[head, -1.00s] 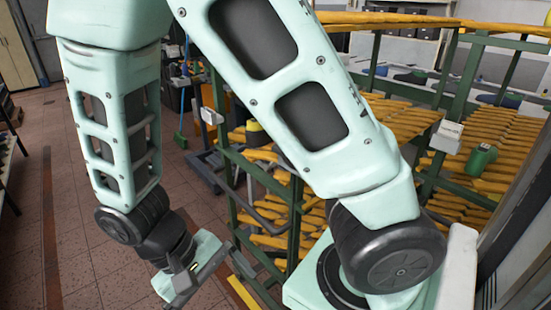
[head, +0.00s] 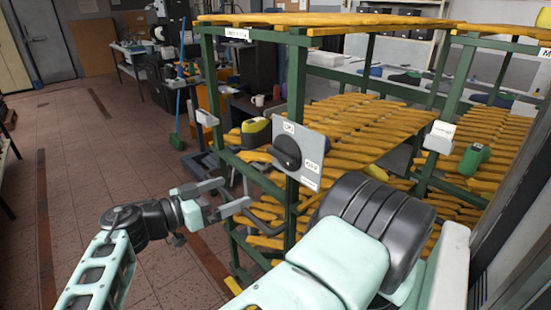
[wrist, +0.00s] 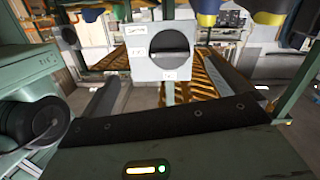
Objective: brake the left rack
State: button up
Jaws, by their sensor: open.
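The left rack is a green frame (head: 297,95) with shelves of yellow shoe lasts. A grey panel (head: 312,135) with a black rotary knob (head: 287,152) is on its near post. In the wrist view the panel (wrist: 146,66) faces me, and the knob (wrist: 178,54) has a roughly horizontal grip bar. The panel's small labels are hard to read. My gripper (head: 238,196) is open and empty, left of and below the knob, apart from it. In the wrist view its two grey fingers reach forward on either side below the panel.
A second green rack (head: 455,90) with lasts stands at right, carrying a white box (head: 440,137) and a green object (head: 475,160). A yellow-and-black object (head: 255,131) sits on the left rack. The tiled floor at left is clear.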

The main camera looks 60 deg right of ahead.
notch_tip(320, 180, up, 2)
jog(key=w+a+m+h, duration=0.1)
jog(key=p, duration=0.8)
send_near(278, 157)
jog(key=shift+t, duration=0.3)
jog(key=x, duration=0.8)
jog(key=shift+s+r, duration=0.15)
jog(key=shift+s+d, duration=0.15)
jog(key=shift+d, duration=0.45)
jog(key=c, duration=0.7)
